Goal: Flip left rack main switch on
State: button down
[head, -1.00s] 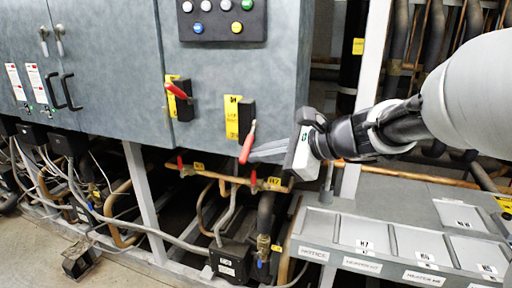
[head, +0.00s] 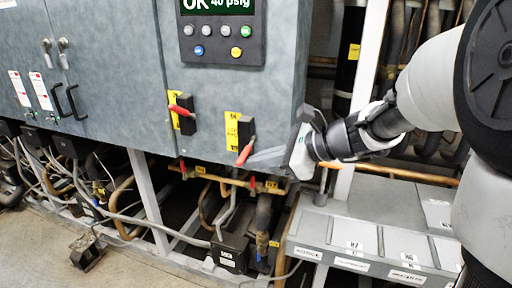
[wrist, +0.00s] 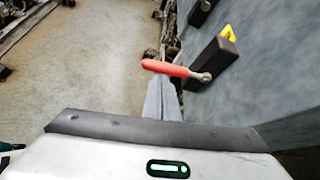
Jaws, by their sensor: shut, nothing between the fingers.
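Two black rotary switches with red handles sit low on the grey cabinet. In the head view the left switch (head: 187,122) has its red handle (head: 180,111) slanting up-left. The right switch (head: 246,131) has its red handle (head: 245,153) slanting down-left. My gripper (head: 250,161) is shut and empty, coming from the right with its fingertips at the right switch's handle. In the wrist view the red handle (wrist: 165,68) crosses just beyond the shut fingers (wrist: 161,88), out from the black switch body (wrist: 214,58). Whether they touch is unclear.
A button panel (head: 222,42) with a display reading OK 40 psig sits above the switches. Copper pipes and valves (head: 232,181) run below the cabinet. A grey labelled bin unit (head: 375,225) stands at lower right. Open floor (head: 40,250) lies at lower left.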

aim_at(245, 153)
jog(key=shift+r+p, duration=0.9)
jog(key=shift+r, duration=0.65)
jog(key=shift+w+d+r+p, duration=0.1)
jog(key=shift+w+r+p, duration=0.2)
jog(key=shift+r, duration=0.25)
jog(key=shift+w+r+p, duration=0.15)
jog(key=shift+r+p, duration=0.25)
jog(key=shift+r, duration=0.1)
